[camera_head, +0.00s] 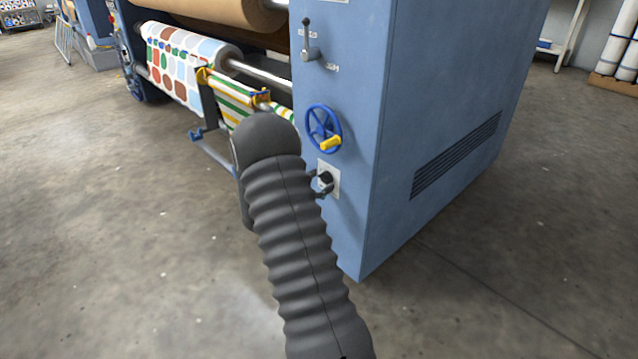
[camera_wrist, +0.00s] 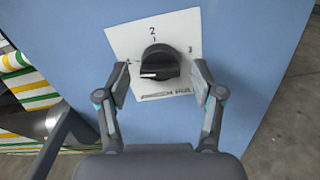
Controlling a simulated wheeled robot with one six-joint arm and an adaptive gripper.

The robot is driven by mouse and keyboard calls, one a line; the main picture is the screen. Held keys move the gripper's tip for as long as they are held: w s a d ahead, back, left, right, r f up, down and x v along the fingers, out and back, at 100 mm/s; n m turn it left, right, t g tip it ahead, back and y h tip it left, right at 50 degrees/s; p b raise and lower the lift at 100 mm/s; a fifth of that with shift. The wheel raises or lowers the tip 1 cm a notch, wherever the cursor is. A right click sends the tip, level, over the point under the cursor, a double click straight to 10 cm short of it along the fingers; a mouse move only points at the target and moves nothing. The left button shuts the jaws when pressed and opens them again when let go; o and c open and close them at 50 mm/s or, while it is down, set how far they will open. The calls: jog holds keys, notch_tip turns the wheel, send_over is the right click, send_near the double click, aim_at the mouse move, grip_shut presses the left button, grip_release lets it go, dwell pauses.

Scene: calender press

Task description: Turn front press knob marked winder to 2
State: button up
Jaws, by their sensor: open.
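The black knob (camera_wrist: 160,62) sits on a white plate (camera_wrist: 185,28) on the blue front of the press. A "2" is printed above it and a "3" to its right; a mark at its left is partly hidden. In the head view the knob (camera_head: 326,177) shows just past my gripper (camera_head: 318,186).
A blue handwheel (camera_head: 323,128) with a yellow handle is just above the knob plate. A lever (camera_head: 309,52) is higher on the same panel. Rollers with printed fabric (camera_head: 185,65) are to the left. The floor in front is clear.

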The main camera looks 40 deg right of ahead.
jog(key=c, duration=1.1)
jog(key=shift+c, duration=0.2)
jog(key=shift+f, duration=0.1)
jog(key=m+b, duration=0.2)
jog(key=shift+m, duration=0.3)
jog(key=m, duration=0.4)
jog(key=shift+b, duration=0.3)
jog(key=m, duration=0.5)
jog(key=shift+m, duration=2.2)
